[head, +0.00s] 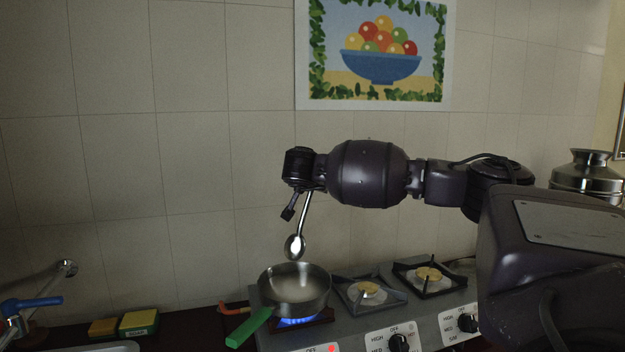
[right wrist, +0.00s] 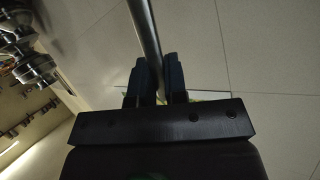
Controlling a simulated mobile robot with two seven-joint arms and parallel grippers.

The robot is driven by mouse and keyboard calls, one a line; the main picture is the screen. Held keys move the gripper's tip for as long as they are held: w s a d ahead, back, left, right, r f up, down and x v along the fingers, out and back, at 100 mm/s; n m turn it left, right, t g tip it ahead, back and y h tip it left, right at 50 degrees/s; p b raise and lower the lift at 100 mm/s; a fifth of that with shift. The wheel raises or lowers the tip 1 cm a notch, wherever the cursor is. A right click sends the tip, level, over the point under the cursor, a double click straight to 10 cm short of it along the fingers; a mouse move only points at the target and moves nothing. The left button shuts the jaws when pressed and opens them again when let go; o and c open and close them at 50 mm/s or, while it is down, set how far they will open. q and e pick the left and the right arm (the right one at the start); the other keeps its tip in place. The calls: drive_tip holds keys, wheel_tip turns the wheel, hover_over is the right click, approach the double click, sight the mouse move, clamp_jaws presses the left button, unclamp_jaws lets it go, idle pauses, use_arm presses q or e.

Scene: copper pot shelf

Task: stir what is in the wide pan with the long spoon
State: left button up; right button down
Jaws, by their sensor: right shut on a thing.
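The wide pan (head: 296,290) is a metal pan with a green handle (head: 249,328). It sits on the left burner over a blue flame, with pale contents inside. The long spoon (head: 294,246) hangs bowl-down just above the pan's far rim, seemingly apart from it. My right gripper (head: 291,205) is above the spoon bowl. In the right wrist view the right gripper (right wrist: 160,80) is shut on the spoon's shaft (right wrist: 146,35). The spoon bowl is out of the wrist view. My left gripper is not in view.
Two more burners (head: 367,290) stand to the right of the pan, unlit. A steel pot (head: 586,172) is at the far right. Sponges (head: 139,322) and a blue-handled tap (head: 32,303) are at the left. The tiled wall (head: 190,170) is behind.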

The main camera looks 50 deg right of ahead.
wheel_tip(320, 180, down, 9)
drive_tip(key=b, duration=0.4)
idle(0.7)
idle(0.4)
drive_tip(key=shift+f, duration=0.25)
idle(0.4)
drive_tip(key=shift+f+b, duration=0.2)
drive_tip(key=shift+b, duration=0.15)
drive_tip(key=shift+f, duration=0.25)
